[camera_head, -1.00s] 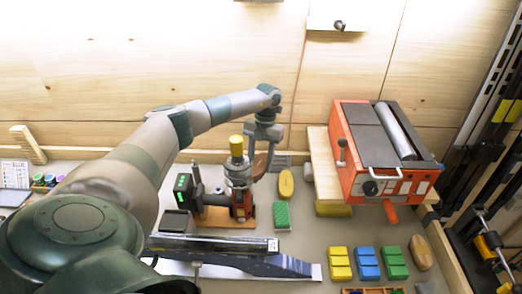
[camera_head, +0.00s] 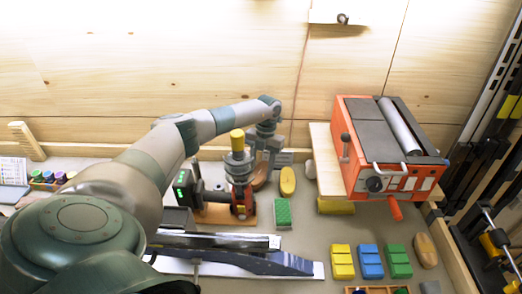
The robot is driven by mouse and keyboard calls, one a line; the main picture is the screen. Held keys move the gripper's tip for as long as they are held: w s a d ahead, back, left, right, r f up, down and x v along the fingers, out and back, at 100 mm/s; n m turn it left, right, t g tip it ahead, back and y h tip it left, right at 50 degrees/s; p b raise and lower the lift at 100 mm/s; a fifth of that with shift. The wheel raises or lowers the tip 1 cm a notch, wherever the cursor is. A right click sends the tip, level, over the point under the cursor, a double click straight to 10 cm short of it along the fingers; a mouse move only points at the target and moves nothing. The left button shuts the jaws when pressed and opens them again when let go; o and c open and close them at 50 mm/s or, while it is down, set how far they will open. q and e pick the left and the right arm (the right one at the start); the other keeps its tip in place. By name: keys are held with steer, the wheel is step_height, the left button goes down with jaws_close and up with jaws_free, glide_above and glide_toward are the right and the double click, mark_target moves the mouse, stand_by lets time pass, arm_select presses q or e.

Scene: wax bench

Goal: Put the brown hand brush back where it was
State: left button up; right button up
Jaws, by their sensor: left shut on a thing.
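The brush is reddish-brown and partly hidden by the gripper and the tool. It is low, near the bench top; I cannot tell whether it touches. My right gripper is not in view.
The orange roller machine (camera_head: 385,183) stands further right on a wooden board. Yellow, blue and green blocks (camera_head: 370,262) and a tan oval piece (camera_head: 426,250) lie in front.

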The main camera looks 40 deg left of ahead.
arm_select(q)
steer(key=shift+f, duration=0.45)
steer(key=shift+f+b, duration=0.65)
steer(key=shift+b, duration=0.05)
stand_by(0.3)
steer(key=o, duration=1.5)
steer(key=shift+r, duration=0.1)
steer(key=shift+r+p, duration=0.45)
steer(key=shift+r, duration=0.05)
steer(key=p+v, duration=0.2)
steer(key=v, duration=0.1)
steer(key=shift+s+d+r, duration=0.1)
steer(key=shift+s+r, duration=0.2)
steer(key=shift+s, duration=0.05)
steer(key=d+r, duration=0.2)
steer(key=d, duration=0.2)
steer(key=w+d+r, duration=0.1)
steer(key=d+r, duration=0.1)
steer(key=d, duration=0.1)
steer(key=d+r+p, duration=0.1)
steer(key=d+r, duration=0.1)
steer(key=d, duration=0.2)
steer(key=shift+w+d+r, duration=0.15)
steer(key=shift+w+d, duration=0.15)
steer(key=shift+w, duration=0.1)
